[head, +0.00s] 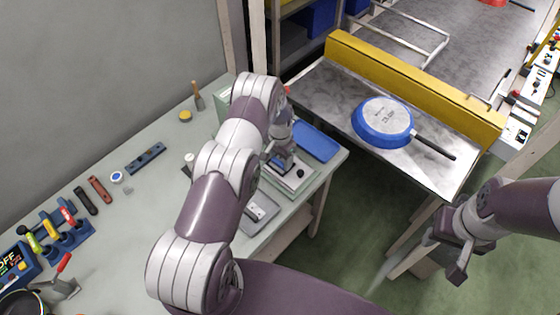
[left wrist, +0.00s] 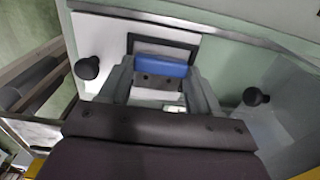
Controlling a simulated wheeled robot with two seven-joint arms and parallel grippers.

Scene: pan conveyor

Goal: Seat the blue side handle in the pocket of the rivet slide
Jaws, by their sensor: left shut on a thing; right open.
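My left gripper (head: 280,162) is over the rivet slide (head: 303,183) at the right end of the workbench. In the left wrist view, its two grey fingers (left wrist: 162,88) are shut on the blue side handle (left wrist: 161,67). The handle lies at the dark-rimmed rectangular pocket (left wrist: 165,40) in the white slide plate (left wrist: 105,38); I cannot tell whether it is down in the pocket or just above it. In the head view the handle is mostly hidden by the gripper. My right gripper (head: 453,264) is open and empty, low at the right, away from the bench.
Black knobs (left wrist: 87,68) (left wrist: 256,96) stand on both sides of the left gripper. A blue tray (head: 316,142) lies behind the slide. A blue pan (head: 383,121) lies upside down on the metal conveyor end (head: 330,88). Tools and a blue rack (head: 62,236) occupy the bench's left.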

